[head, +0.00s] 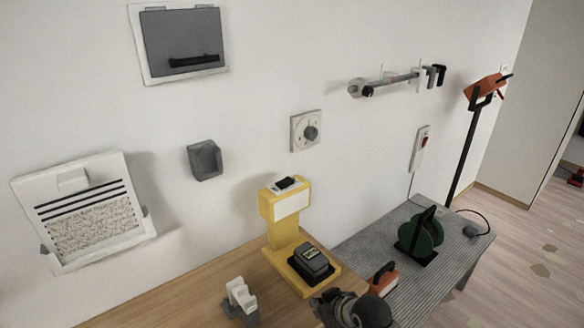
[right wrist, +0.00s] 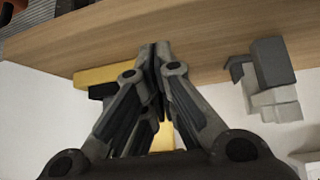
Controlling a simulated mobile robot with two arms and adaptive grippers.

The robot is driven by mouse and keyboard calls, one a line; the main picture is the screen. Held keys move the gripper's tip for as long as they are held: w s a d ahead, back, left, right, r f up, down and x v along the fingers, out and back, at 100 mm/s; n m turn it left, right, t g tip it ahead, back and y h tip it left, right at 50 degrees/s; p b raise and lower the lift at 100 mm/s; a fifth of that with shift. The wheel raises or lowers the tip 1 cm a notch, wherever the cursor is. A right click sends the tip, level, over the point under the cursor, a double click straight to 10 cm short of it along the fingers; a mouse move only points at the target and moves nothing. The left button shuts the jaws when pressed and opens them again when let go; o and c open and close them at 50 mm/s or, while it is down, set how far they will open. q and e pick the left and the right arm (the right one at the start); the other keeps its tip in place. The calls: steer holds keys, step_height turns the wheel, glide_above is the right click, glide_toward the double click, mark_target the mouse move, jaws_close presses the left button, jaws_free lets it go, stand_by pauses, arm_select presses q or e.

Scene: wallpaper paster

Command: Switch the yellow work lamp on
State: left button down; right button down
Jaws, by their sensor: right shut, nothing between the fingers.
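The yellow work lamp (head: 281,238) stands upright on the wooden table against the wall, with a pale front panel (head: 293,205). A black switch-like piece (head: 286,183) sits on its top and a dark box (head: 312,264) on its base. I cannot tell if the panel is lit. My right gripper (head: 323,302) is shut and empty, in front of and below the lamp's base at the table's front. In the right wrist view its closed fingers (right wrist: 155,52) overlap the table, with yellow parts of the lamp (right wrist: 108,76) behind them. My left gripper is not in view.
A white and grey dispenser (head: 240,298) stands left of the lamp. To the right are an orange-handled tool (head: 383,279) and a green reel (head: 420,232) on a grey ribbed surface (head: 365,245). A wall dial (head: 306,131) and grey holder (head: 205,160) hang above.

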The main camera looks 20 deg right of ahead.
steer(key=w+d+r+t+y, duration=0.1)
steer(key=w+r, duration=0.4)
steer(key=r, duration=0.5)
steer(key=w+d+r+n+t+p, duration=0.1)
steer(key=w+r+t, duration=0.2)
steer(key=r, duration=0.8)
steer(key=w+d+r+n+t+y, duration=0.1)
steer(key=w+r+t, duration=0.1)
steer(key=w+r, duration=0.6)
step_height(320, 180, up, 2)
steer(key=shift+d+r+y, duration=0.2)
steer(key=shift+y, duration=0.1)
steer(key=p, duration=0.3)
glide_above(285, 183)
steer(key=d, duration=0.1)
steer(key=shift+s+d+f, duration=0.1)
steer(key=shift+s+f, duration=0.1)
steer(key=shift+f, duration=0.4)
steer(key=shift+s+f, duration=0.15)
steer(key=shift+f, duration=0.4)
steer(key=f, duration=0.1)
steer(key=f+p, duration=0.1)
steer(key=shift+d+f, duration=0.2)
steer(key=shift+f, duration=0.2)
steer(key=shift+d+f, duration=0.15)
steer(key=shift+f, duration=0.5)
steer(key=shift+f, duration=0.1)
